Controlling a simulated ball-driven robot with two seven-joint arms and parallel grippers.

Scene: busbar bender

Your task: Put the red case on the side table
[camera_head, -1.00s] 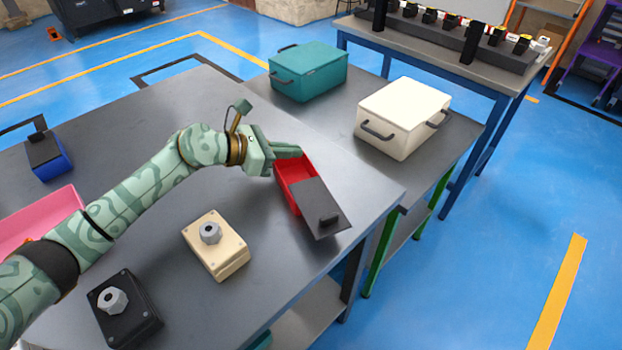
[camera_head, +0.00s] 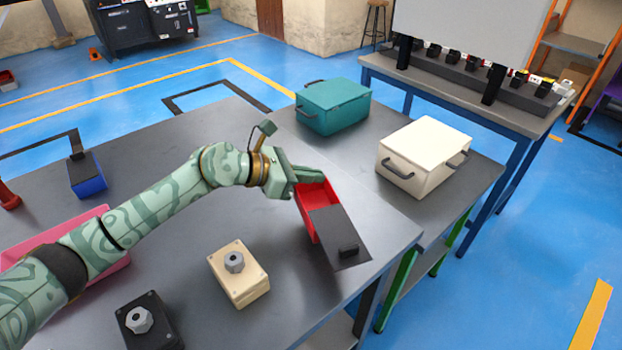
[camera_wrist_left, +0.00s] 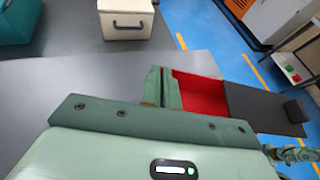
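The red case (camera_head: 308,207) has a dark sliding lid (camera_head: 334,232) with a black knob, drawn partly off so the red inside shows. It is at the right end of the large grey table (camera_head: 190,240). My left gripper (camera_head: 309,176) is at the case's far end, its fingers close together and apparently shut on the end wall. In the left wrist view the fingers (camera_wrist_left: 163,88) meet the red case (camera_wrist_left: 200,92); the grip itself is partly hidden. The grey side table (camera_head: 363,148) adjoins behind.
The side table carries a teal case (camera_head: 335,108) and a white case (camera_head: 424,155), with bare surface around them. A beige box (camera_head: 238,275), a black box (camera_head: 150,322), a blue box (camera_head: 87,176) and a pink tray (camera_head: 105,270) are on the large table.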

